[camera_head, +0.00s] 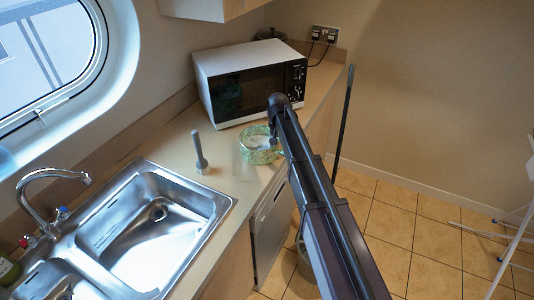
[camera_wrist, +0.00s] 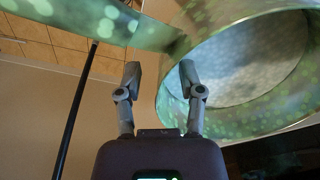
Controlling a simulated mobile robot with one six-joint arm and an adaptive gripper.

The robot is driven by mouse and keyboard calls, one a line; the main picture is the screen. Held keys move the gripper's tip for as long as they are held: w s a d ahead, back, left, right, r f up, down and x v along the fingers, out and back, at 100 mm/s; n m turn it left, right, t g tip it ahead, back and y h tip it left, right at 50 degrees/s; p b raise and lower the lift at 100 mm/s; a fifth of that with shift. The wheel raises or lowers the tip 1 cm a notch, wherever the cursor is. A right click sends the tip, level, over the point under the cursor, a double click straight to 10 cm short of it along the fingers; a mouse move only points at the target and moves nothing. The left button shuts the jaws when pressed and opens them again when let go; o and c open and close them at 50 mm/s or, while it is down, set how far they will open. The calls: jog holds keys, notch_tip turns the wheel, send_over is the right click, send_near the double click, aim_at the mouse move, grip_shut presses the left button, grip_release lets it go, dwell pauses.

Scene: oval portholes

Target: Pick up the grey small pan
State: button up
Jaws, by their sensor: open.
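A small round pan (camera_head: 256,157) with a green speckled outside stands on the counter in front of the microwave. In the wrist view the pan (camera_wrist: 178,108) fills the right side, and its inside looks grey. A green speckled strip, seemingly its handle (camera_wrist: 85,22), runs across the top left. My gripper (camera_wrist: 160,75) is open with nothing between its fingertips. The right finger overlaps the pan's rim in the picture; I cannot tell whether they touch. In the head view my arm covers the pan's right side and most of my gripper.
A white microwave (camera_head: 235,60) stands behind the pan. An upright grey object (camera_head: 199,152) with a wider foot stands left of it. The steel sink (camera_head: 185,180) is at the front left. A dark pole (camera_head: 343,115) stands beyond the counter's right edge, over tiled floor.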

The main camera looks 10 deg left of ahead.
jog(key=shift+f, duration=0.3)
dwell(0.4)
grip_shut()
